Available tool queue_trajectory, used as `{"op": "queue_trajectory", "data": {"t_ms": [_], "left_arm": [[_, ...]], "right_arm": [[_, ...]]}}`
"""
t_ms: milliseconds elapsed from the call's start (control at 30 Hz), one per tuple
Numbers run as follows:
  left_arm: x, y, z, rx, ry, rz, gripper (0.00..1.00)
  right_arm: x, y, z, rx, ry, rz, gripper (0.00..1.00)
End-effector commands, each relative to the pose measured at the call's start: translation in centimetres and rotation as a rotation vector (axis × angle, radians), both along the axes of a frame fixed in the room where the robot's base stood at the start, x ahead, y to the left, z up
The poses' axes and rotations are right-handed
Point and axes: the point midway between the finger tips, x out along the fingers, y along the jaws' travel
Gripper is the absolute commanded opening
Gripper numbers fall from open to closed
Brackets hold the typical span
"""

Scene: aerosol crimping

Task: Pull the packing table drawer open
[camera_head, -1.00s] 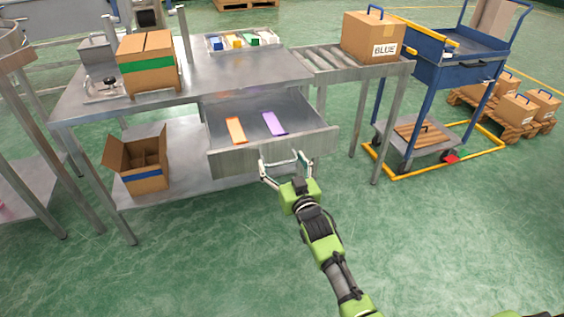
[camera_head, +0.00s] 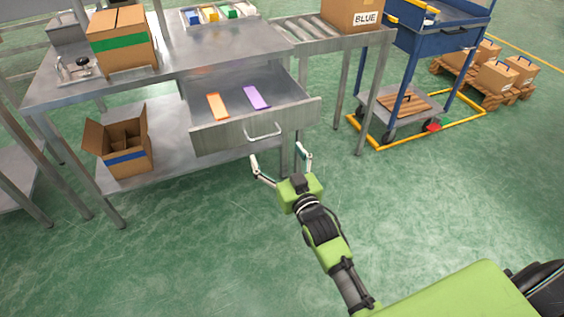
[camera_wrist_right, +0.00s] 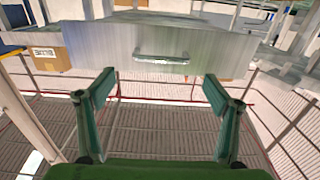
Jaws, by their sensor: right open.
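The packing table drawer (camera_head: 220,136) is pulled out from under the metal packing table (camera_head: 200,60). An orange item (camera_head: 217,106) and a purple item (camera_head: 256,98) lie inside it. Its bar handle (camera_head: 264,133) is on the front face and is free. My right gripper (camera_head: 280,160) is open and empty, just in front of and below the handle, apart from it. In the right wrist view the drawer front (camera_wrist_right: 200,45) and handle (camera_wrist_right: 161,58) show beyond the two spread fingers (camera_wrist_right: 162,88). My left gripper is not in view.
A closed box with green tape (camera_head: 122,45) stands on the table, and an open box (camera_head: 122,145) on the lower shelf. A roller conveyor (camera_head: 305,30) and a blue cart (camera_head: 425,50) stand to the right. The green floor in front is clear.

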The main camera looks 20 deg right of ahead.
Motion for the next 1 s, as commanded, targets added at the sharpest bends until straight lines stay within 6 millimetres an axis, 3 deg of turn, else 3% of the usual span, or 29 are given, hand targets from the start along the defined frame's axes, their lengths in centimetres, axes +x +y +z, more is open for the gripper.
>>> {"op": "queue_trajectory", "data": {"t_ms": [100,300,833,1000], "left_arm": [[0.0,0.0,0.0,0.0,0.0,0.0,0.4],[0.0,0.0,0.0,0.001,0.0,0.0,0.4],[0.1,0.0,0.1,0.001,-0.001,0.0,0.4],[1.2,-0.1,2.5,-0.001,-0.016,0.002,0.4]], "right_arm": [[-1.9,-0.1,-0.1,-0.001,0.001,-0.001,0.83],[-3.3,-0.2,0.0,-0.001,-0.001,-0.001,0.83],[-3.4,-0.2,0.0,-0.001,0.003,-0.001,0.83],[-4.9,-0.3,-1.9,-0.013,0.113,-0.003,0.83]]}}
